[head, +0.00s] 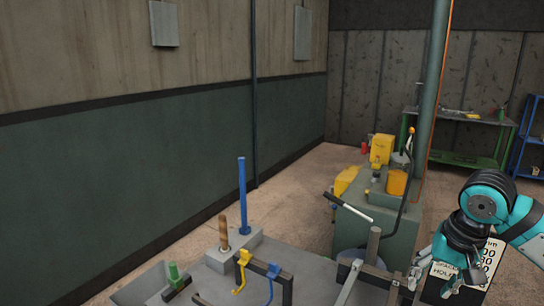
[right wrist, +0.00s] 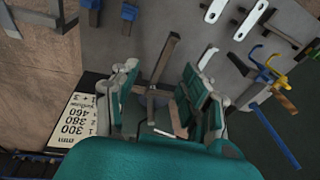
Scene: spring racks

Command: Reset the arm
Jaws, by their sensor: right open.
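My right gripper (head: 440,280) is at the lower right of the head view, at the end of my teal and black arm. In the right wrist view, its teal-padded fingers (right wrist: 162,98) stand apart with nothing held between them. A grey metal post (right wrist: 162,66) with a crossbar shows beyond the gap between the fingers. I cannot tell how far it is from them. My left gripper is not in view.
A grey bench (head: 315,270) holds a blue post (head: 243,200), a wooden-handled peg (head: 223,232) and yellow and blue hooks. A printed sign (head: 481,262) stands behind my right gripper. A grey-green machine (head: 385,235) is beyond the bench. Floor at centre left is clear.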

